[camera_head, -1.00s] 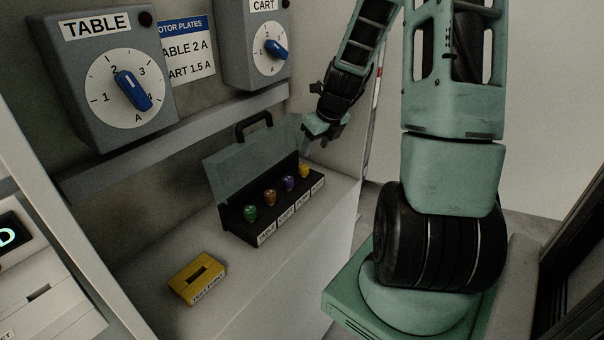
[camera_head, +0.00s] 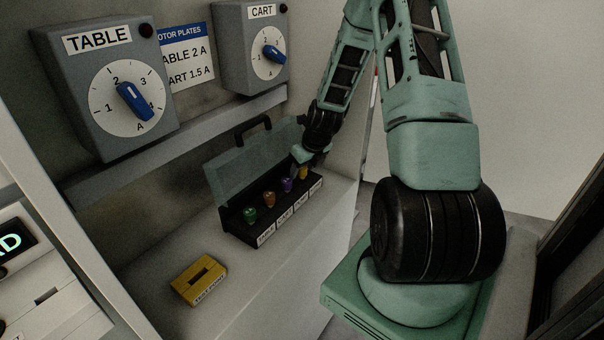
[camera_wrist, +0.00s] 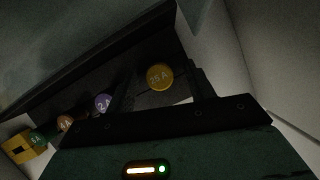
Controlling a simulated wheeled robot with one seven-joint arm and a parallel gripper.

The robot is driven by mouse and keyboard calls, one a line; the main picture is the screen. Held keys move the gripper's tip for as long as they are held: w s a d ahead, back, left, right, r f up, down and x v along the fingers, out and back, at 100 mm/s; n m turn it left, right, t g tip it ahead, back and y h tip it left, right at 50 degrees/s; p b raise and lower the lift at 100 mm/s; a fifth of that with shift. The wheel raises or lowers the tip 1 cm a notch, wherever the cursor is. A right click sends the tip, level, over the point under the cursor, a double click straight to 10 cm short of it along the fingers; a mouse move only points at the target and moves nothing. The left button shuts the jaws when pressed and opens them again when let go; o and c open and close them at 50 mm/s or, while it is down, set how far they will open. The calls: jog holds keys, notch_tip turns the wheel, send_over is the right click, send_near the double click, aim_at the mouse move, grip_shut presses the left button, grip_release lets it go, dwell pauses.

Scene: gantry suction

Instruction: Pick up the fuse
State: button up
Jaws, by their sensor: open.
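Several coloured fuses stand in a row in an open dark case (camera_head: 236,226): green (camera_head: 250,215), orange (camera_head: 269,199), purple (camera_head: 287,185) and yellow (camera_head: 304,172). My gripper (camera_head: 306,166) is at the yellow fuse, at the right end of the row, and partly hides it. In the wrist view, the yellow fuse (camera_wrist: 159,76) shows its round top between my two open fingers. The purple fuse (camera_wrist: 103,103), orange fuse (camera_wrist: 65,123) and green fuse (camera_wrist: 39,138) lie to the left, outside the fingers. I cannot tell whether a finger touches the yellow fuse.
The case's raised lid (camera_head: 240,170) stands close behind the row. A yellow test point block (camera_head: 199,279) lies on the bench (camera_head: 262,285) in front. The TABLE dial box (camera_head: 108,85) and CART dial box (camera_head: 252,47) are on the wall above.

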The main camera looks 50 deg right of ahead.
jog(key=shift+f, duration=0.1)
jog(key=c, duration=1.1)
jog(key=shift+o, duration=0.2)
